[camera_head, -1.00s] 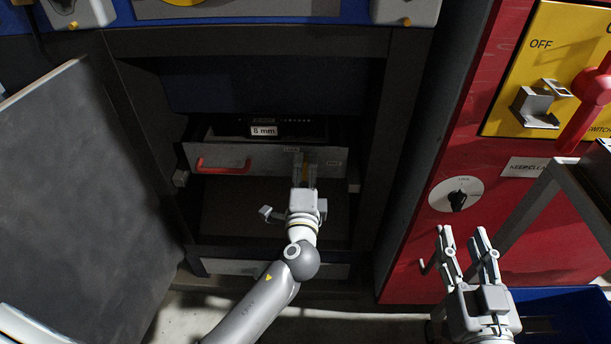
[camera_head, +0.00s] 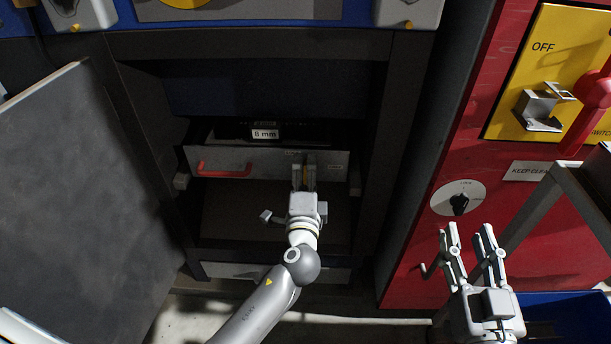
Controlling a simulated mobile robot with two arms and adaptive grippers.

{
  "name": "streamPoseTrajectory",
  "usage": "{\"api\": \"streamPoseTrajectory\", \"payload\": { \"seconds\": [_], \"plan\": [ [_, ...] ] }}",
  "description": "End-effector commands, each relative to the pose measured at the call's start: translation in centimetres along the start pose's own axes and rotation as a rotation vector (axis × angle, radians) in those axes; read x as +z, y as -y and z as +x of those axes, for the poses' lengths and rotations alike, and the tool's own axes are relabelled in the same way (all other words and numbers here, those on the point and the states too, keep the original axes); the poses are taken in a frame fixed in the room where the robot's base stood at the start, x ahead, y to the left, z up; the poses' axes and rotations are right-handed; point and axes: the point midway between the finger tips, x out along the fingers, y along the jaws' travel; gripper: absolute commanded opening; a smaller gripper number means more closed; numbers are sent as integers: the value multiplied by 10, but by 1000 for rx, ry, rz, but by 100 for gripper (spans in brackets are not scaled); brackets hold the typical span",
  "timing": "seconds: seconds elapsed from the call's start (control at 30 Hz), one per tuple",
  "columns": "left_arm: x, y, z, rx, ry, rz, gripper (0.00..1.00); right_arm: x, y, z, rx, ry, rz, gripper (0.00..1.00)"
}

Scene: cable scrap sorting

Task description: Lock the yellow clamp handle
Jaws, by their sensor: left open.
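My right gripper (camera_head: 470,232) is open and empty, fingers pointing up, in front of the red cabinet.
The drawer has a red handle (camera_head: 224,170) and sits in a dark cabinet frame. A grey door panel (camera_head: 85,200) stands at left. At right, a red cabinet (camera_head: 430,260) carries a dial (camera_head: 459,198) and a yellow switch plate (camera_head: 515,60). A blue bin (camera_head: 570,300) stands below.

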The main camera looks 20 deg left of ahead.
Motion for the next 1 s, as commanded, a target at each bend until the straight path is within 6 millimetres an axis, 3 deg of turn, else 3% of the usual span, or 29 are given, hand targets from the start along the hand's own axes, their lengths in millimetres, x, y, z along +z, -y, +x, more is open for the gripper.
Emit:
{"api": "streamPoseTrajectory", "payload": {
  "seconds": [0.27,0.7,1.0],
  "plan": [
    [-1,0,-7,0,-2,0,77,1,0,0,1,2,-1,39],
    [0,-1,-92,3,-1,0,77,0,0,0,0,1,0,39],
    [0,0,-120,0,0,1,77,0,0,0,0,1,0,39]
  ]
}}
